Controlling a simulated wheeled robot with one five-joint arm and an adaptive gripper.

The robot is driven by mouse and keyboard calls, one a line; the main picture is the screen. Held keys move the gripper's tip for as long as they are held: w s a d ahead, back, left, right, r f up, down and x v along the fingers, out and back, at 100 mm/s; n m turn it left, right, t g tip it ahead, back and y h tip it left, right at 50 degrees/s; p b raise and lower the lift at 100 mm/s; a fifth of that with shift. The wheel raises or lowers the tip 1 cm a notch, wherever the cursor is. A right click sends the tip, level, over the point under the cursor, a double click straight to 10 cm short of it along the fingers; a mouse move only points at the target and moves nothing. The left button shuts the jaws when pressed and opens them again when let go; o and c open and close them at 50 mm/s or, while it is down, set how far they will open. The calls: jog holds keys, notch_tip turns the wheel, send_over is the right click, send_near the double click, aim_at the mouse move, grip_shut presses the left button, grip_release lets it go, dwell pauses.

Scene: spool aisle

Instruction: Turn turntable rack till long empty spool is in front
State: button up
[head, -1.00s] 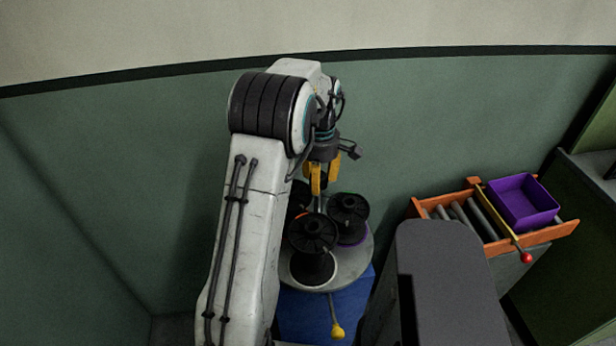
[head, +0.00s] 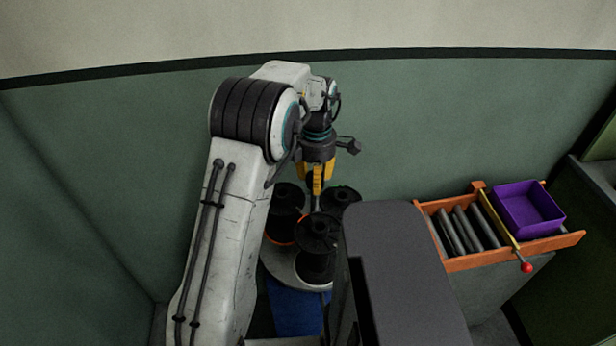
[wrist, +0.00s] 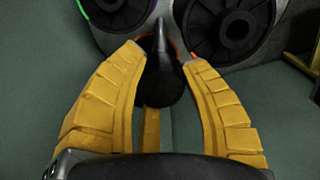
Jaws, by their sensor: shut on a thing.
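The turntable rack (head: 282,266) is a pale round disc over a blue base, below my gripper in the head view. Black spools stand on it: one at the front (head: 316,232), one at the left (head: 285,198) with an orange edge, and one at the back right (head: 340,197). I cannot tell which is the long empty one. My gripper (head: 316,190) has yellow fingers and is shut on a dark upright post among the spools. In the wrist view the fingers (wrist: 163,62) sit around this black round-ended post (wrist: 158,88), with two spools beyond.
A dark grey block (head: 400,250) hides the rack's right side. A green wall (head: 120,170) stands behind.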

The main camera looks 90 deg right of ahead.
jog(key=shift+a+f, duration=0.15)
jog(key=o, duration=1.3)
jog(key=shift+r, duration=0.2)
notch_tip(320, 180, up, 12)
jog(key=shift+f, duration=0.1)
dwell(0.6)
